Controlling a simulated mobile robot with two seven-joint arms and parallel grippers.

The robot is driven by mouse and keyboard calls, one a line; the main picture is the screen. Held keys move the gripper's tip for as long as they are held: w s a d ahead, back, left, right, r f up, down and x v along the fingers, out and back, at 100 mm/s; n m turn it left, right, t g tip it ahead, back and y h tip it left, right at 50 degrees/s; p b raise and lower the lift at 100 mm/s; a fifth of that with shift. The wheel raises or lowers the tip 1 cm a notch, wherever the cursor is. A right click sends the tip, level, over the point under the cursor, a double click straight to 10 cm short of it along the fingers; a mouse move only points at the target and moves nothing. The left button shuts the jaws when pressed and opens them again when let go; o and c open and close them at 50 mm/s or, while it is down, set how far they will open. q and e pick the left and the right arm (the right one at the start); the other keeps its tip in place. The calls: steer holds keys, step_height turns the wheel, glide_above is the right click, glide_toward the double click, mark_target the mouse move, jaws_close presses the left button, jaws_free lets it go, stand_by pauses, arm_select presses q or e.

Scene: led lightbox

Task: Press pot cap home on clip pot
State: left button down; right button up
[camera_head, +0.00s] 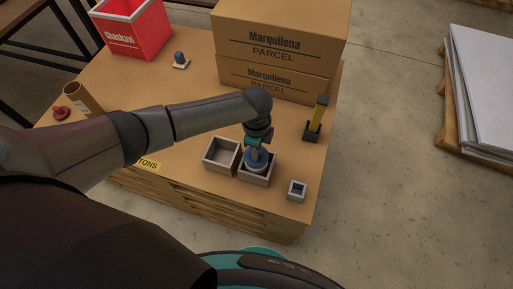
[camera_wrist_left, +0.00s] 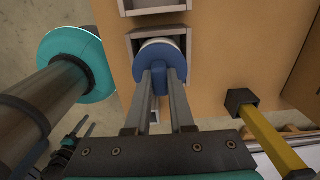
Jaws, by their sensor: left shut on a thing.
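The pot cap (camera_wrist_left: 174,65) is blue and round with a raised knob. It also shows in the head view (camera_head: 258,156). My left gripper (camera_wrist_left: 160,82) is shut on its knob, from above. A white round part, which looks like the clip pot (camera_wrist_left: 158,44), shows at the cap's far edge in the wrist view. Cap and white part are at the right-hand open wooden box (camera_head: 257,181). The fingers and cap hide most of the pot, so I cannot tell whether the cap is fully seated.
An empty wooden box (camera_head: 221,157) stands just left. A small grey box (camera_head: 297,190) is near the front right corner. A dark holder with a yellow upright piece (camera_head: 317,115) stands right. Parcel cartons (camera_head: 275,60) block the back.

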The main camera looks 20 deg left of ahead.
arm_select(q)
steer(key=shift+f+b, duration=0.85)
steer(key=shift+f, duration=0.3)
steer(key=c, duration=0.7)
jaws_free()
step_height(320, 180, up, 15)
steer(key=p, duration=0.5)
steer(key=shift+r, duration=0.2)
